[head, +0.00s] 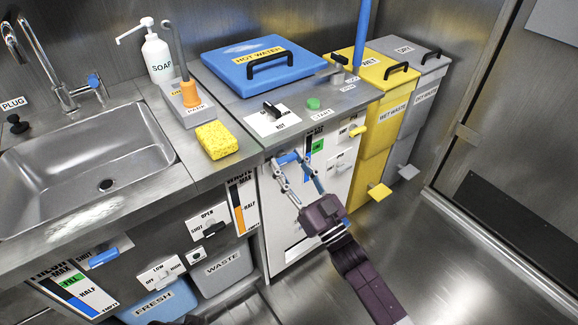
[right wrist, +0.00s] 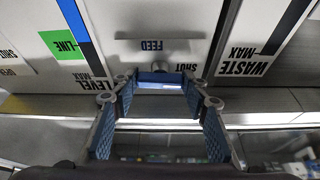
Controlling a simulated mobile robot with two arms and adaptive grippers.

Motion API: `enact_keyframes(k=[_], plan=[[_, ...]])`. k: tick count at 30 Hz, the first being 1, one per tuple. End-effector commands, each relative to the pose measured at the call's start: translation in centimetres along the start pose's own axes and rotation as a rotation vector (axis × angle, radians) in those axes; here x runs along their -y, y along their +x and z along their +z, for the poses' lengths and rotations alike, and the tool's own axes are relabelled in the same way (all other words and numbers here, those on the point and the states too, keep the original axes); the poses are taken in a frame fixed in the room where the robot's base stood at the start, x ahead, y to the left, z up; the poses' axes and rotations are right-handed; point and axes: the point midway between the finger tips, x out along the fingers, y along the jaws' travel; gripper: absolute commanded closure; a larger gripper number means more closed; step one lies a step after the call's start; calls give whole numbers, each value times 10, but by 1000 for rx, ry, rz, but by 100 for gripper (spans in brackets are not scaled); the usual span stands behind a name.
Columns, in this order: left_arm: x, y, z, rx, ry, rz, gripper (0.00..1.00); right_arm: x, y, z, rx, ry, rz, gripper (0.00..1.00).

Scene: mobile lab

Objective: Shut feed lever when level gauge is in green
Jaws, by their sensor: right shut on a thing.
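The level gauge (head: 317,146) is on the white front panel, and it shows upside down in the right wrist view (right wrist: 82,50). The feed lever (right wrist: 160,77) has a blue handle below a plate marked FEED and SHUT, read upside down. My right gripper (head: 299,164) reaches up to this panel. Its fingers (right wrist: 162,88) are closed on the lever's handle, one at each end. The fingers partly hide the lever in the head view. My left gripper is not in view.
The counter holds a sink (head: 85,165), a yellow sponge (head: 216,140), a soap bottle (head: 157,58) and a blue hot water lid (head: 235,66). Yellow (head: 372,110) and grey (head: 418,100) waste bins stand at right. The waste gauge (head: 243,202) is left of the gripper. Floor at right is clear.

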Motion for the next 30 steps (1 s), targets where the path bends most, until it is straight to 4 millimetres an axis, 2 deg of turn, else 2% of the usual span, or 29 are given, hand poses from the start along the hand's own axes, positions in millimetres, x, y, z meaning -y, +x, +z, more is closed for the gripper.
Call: enact_keyframes(k=[3, 11, 12, 16, 25, 30], plan=[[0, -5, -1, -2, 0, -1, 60, -1, -1, 1, 1, -72, -31, 82], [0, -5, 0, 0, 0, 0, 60, 0, -1, 1, 1, -78, -32, 82], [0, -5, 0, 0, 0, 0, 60, 0, -1, 1, 1, -78, -32, 55], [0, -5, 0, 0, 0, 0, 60, -1, 0, 1, 1, -77, -31, 41], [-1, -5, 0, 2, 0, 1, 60, -1, -2, 0, 1, -75, -31, 41], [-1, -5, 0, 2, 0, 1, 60, -2, -21, 2, 4, -75, -30, 41]])
